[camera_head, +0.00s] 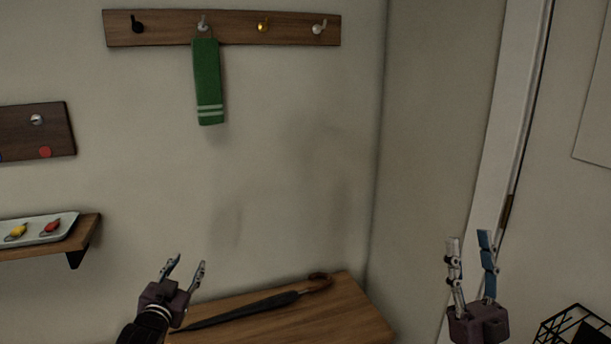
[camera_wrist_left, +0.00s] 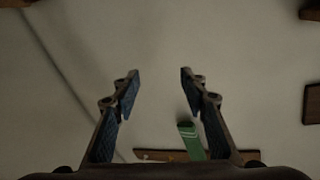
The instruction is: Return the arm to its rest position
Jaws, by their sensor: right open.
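My left gripper (camera_head: 185,269) is at the lower left of the head view, in front of the wall and over the left part of the wooden table. Its fingers are apart with nothing between them, and the left wrist view shows them open (camera_wrist_left: 158,82) too. My right gripper (camera_head: 469,240) is at the lower right of the head view, pointing up. Its fingers are apart and empty.
A green towel (camera_head: 208,80) hangs from a hook rack (camera_head: 170,29). A dark umbrella (camera_head: 250,307) lies on the wooden table (camera_head: 345,318). A shelf (camera_head: 85,228) holding a tray (camera_head: 66,221) is at left. A black wire basket (camera_head: 572,325) is at lower right.

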